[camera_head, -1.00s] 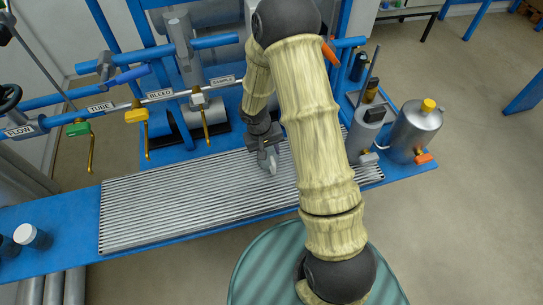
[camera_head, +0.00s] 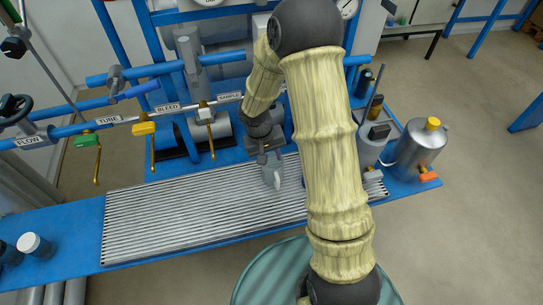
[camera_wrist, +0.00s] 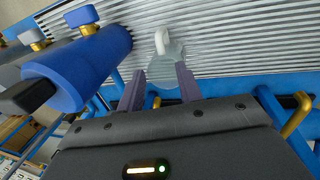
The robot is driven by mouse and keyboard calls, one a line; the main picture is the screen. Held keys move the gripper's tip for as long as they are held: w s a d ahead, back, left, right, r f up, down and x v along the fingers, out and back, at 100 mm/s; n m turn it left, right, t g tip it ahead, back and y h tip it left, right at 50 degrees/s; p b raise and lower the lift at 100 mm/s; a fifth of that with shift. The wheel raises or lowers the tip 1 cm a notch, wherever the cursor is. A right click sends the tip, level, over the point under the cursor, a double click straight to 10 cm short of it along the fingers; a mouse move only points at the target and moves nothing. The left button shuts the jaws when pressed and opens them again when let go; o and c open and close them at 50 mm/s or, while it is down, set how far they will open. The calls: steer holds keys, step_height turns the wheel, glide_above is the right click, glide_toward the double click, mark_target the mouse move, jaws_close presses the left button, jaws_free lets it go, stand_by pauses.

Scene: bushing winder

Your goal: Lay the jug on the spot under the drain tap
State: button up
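The small clear, greyish jug (camera_head: 269,174) is at the tip of my gripper (camera_head: 265,157), over the ribbed grey rack. In the wrist view, my gripper (camera_wrist: 160,82) has its two fingers on either side of the jug (camera_wrist: 166,73), and they appear to touch it. The jug's pale handle (camera_wrist: 161,40) points away from my palm. Whether its base touches the rack cannot be told. The legible tap labels read FLOW, TUBE, BLEED and SAMPLE; no drain label shows. My arm hides part of the pipe's right end.
The ribbed rack (camera_head: 170,220) is bare on its left side. Brass spouts hang behind it under a green tap (camera_head: 86,140), a yellow tap (camera_head: 144,128) and a white tap (camera_head: 205,115). A metal can (camera_head: 420,147) stands right. A white-lidded jar (camera_head: 33,245) stands left.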

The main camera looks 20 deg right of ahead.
steer(key=s+d+r+t+y, duration=0.1)
steer(key=s+r+t+y, duration=0.1)
steer(key=s+r, duration=1.1)
steer(key=shift+d+r+t, duration=0.25)
steer(key=shift+r+t, duration=0.05)
steer(key=shift+r, duration=0.05)
steer(key=shift+o, duration=0.2)
steer(key=shift+d, duration=0.1)
stand_by(0.4)
